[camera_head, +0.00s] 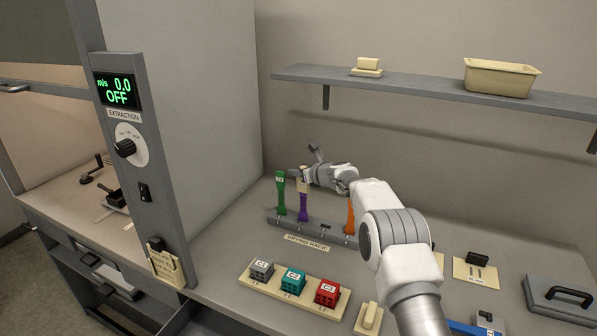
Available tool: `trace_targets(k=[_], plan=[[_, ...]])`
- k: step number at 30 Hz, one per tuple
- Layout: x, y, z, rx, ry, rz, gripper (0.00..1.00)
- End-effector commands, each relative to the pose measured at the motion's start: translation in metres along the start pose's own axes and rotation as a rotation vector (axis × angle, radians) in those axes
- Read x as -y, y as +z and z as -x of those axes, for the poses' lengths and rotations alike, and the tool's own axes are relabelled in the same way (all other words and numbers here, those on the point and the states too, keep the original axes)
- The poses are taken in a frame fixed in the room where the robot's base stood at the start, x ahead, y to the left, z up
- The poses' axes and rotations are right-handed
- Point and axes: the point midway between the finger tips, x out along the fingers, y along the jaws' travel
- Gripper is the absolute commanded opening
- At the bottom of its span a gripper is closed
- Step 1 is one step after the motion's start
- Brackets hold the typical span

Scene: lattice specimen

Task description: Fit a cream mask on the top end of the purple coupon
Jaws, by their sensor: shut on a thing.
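The purple coupon (303,208) stands upright in the drying rack (272,221), between a green coupon (281,200) and an orange coupon (350,217). A small cream piece, which looks like the cream mask (303,186), shows at the purple coupon's top end. My gripper (300,174) is right above that end and appears shut on the cream mask. The fingers are small and partly hidden here, so I cannot tell whether the mask is seated on the coupon or only touching it.
A board (247,281) with grey, teal and red labelled blocks lies in front of the rack. A cream block (369,318) lies right of it. A shelf (420,87) holds a cream block and a tan tray (500,78). A grey lidded case (560,298) is far right.

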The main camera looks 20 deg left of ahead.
Motion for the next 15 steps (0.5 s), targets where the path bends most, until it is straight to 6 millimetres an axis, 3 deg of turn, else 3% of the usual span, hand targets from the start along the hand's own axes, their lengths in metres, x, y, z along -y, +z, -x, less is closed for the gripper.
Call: trace_targets(k=[2, 3, 9, 15], plan=[[0.0, 0.0001, 0.0001, 0.0, 0.0, 0.0, 0.0], [0.0, 0.0002, 0.0001, 0.0, 0.0, 0.0, 0.32], [0.0, 0.0003, 0.0001, 0.0, 0.0, 0.001, 0.65], [0.0, 0.0003, 0.0002, 0.0, 0.0, 0.001, 0.65]])
